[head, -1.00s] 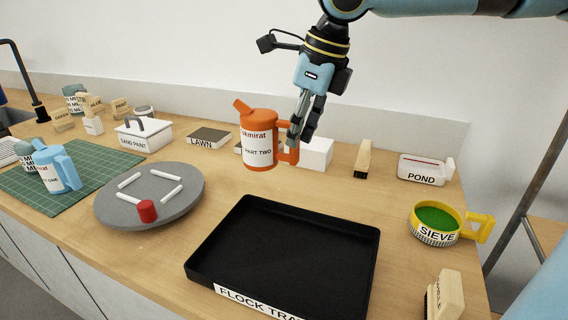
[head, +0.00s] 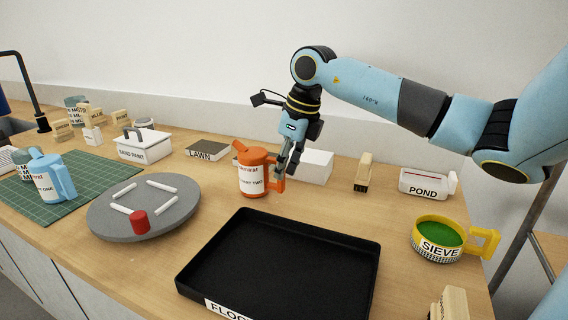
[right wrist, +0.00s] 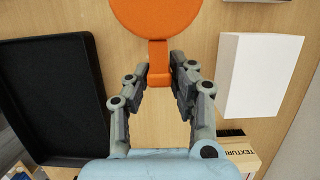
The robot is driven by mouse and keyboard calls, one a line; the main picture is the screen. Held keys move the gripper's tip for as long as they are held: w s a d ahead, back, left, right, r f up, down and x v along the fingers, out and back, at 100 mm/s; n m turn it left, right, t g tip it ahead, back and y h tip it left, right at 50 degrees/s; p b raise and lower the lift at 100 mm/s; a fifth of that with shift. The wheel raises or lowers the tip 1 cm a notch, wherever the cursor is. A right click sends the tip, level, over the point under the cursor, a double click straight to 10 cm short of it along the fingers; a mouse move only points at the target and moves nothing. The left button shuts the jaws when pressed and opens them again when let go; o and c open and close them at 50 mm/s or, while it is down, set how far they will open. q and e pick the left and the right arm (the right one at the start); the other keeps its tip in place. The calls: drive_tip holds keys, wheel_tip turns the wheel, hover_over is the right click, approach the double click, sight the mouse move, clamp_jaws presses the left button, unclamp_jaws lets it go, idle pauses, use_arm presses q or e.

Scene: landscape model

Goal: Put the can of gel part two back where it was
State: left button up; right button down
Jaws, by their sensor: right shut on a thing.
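The can of gel part two (head: 252,180) is orange with a white label reading "PART TWO", a spout at upper left and a handle at right. It is upright, at or very near the wooden table top, behind the black tray. My right gripper (head: 283,174) is shut on its orange handle. In the right wrist view the fingers (right wrist: 159,75) close around the handle, below the can's round orange top (right wrist: 157,14). The blue can labelled part one (head: 53,180) stands on the green mat at the left. My left gripper is not in view.
A black flock tray (head: 285,265) lies in front of the can. A grey round turntable (head: 160,222) with white sticks and a red cylinder is to the left. A white box (head: 316,166) stands just right of the gripper. The lawn box (head: 208,150) is behind left.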

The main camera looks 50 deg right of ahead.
drive_tip(key=shift+f+b, duration=0.2)
drive_tip(key=shift+b, duration=0.1)
drive_tip(key=c, duration=1.2)
unclamp_jaws()
drive_tip(key=shift+r, duration=0.1)
drive_tip(key=shift+o, duration=0.2)
drive_tip(key=shift+r+p, duration=0.3)
drive_tip(key=shift+r, duration=0.15)
drive_tip(key=v, duration=1.1)
drive_tip(key=shift+s+r, duration=0.2)
